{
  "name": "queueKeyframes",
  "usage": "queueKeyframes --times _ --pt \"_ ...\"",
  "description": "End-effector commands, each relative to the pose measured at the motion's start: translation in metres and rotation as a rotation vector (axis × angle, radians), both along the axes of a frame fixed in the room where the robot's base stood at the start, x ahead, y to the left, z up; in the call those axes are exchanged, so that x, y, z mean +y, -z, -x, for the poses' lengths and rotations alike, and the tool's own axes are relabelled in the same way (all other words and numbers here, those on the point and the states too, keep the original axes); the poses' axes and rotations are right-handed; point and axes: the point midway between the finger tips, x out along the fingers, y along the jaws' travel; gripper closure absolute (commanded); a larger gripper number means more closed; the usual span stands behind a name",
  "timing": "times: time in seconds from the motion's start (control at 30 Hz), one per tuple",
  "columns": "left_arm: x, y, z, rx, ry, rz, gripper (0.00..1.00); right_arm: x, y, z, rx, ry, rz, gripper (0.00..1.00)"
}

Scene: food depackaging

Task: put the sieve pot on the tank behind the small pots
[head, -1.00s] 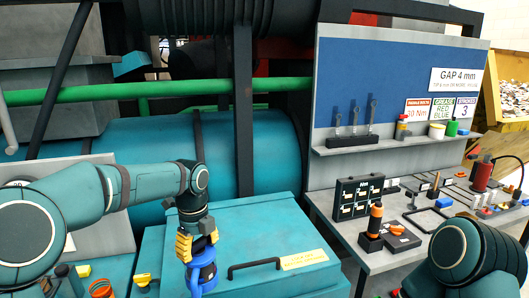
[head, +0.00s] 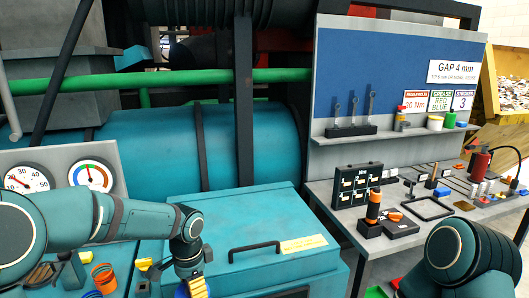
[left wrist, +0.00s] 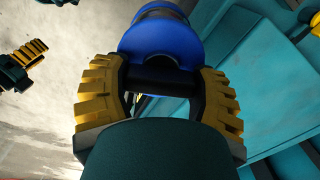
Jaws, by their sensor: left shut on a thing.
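My left gripper (head: 193,290) is low at the front edge of the teal box, partly cut off by the bottom of the head view. It is shut on a blue pot (head: 181,292), which I take to be the sieve pot. In the left wrist view the blue pot (left wrist: 160,38) sits beyond the yellow fingers; its inside is hidden. A large teal cylindrical tank (head: 150,155) lies behind the box. A small orange pot (head: 104,277) stands left of the gripper. A yellow-and-black gripper, apparently my right (left wrist: 25,58), shows small in the left wrist view; its opening is unclear.
The teal box (head: 270,225) has a black handle and a mostly clear lid. Two gauges (head: 90,176) stand at the left. A workbench (head: 350,215) with tools and a blue-backed board is at the right. A green pipe (head: 200,78) crosses above the tank.

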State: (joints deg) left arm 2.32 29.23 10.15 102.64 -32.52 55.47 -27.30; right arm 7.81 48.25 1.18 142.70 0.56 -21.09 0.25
Motion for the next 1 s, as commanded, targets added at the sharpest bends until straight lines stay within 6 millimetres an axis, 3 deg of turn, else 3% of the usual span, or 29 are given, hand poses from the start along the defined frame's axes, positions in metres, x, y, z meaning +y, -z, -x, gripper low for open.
queueKeyframes --times 0.2,0.5,0.77,1.0 --pt "0.002 0.035 0.020 -0.006 -0.355 0.005 0.81 0.001 0.014 0.001 0.003 -0.002 0.002 0.54" --pt "0.003 0.071 0.045 -0.009 -0.785 0.018 0.81 0.001 0.027 0.002 0.005 -0.004 0.002 0.54" --pt "0.002 0.087 0.058 -0.007 -0.939 0.021 0.81 0.002 0.031 0.002 0.006 -0.005 0.003 0.54" --pt "0.002 0.129 0.092 -0.007 -0.947 0.019 0.81 0.002 0.030 0.002 0.006 -0.005 0.002 0.54"
